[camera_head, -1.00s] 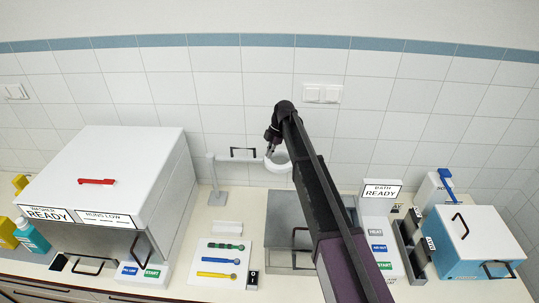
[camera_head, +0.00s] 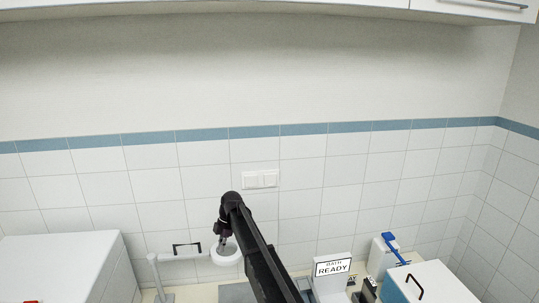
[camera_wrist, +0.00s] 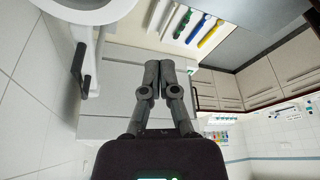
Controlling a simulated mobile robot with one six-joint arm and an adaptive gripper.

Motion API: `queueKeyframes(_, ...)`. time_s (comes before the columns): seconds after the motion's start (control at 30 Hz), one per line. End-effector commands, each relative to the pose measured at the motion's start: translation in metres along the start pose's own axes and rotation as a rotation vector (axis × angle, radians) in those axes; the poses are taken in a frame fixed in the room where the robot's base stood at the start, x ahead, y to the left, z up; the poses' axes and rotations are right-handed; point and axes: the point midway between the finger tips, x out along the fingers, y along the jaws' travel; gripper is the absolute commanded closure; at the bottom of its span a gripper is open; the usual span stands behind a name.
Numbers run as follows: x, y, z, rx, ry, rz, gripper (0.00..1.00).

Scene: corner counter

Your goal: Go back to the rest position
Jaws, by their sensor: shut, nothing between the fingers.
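My gripper (camera_wrist: 158,68) is shut and empty, its two fingers together in the wrist view. In the head view my gripper (camera_head: 222,243) hangs from the end of my raised arm, in front of the tiled wall and close to the white ring on a stand (camera_head: 227,254). I cannot tell there whether it touches the ring. The ring also shows at the top left of the wrist view (camera_wrist: 121,8).
A white box (camera_head: 62,268) stands at the left. A READY sign (camera_head: 333,268) and a blue-sided box with a white lid (camera_head: 430,283) are at the right. Green, blue and yellow tools (camera_wrist: 206,33) lie on a white mat. A cupboard (camera_head: 300,12) hangs above.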

Motion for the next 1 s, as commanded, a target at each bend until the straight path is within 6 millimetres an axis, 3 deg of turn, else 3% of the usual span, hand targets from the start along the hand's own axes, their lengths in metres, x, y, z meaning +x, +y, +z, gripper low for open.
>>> queueKeyframes(0.5,-0.020,-0.158,0.095,0.810,-0.093,0.116,1.00)
queueKeyframes(1.0,-0.030,-0.321,0.150,1.648,-0.126,0.298,1.00)
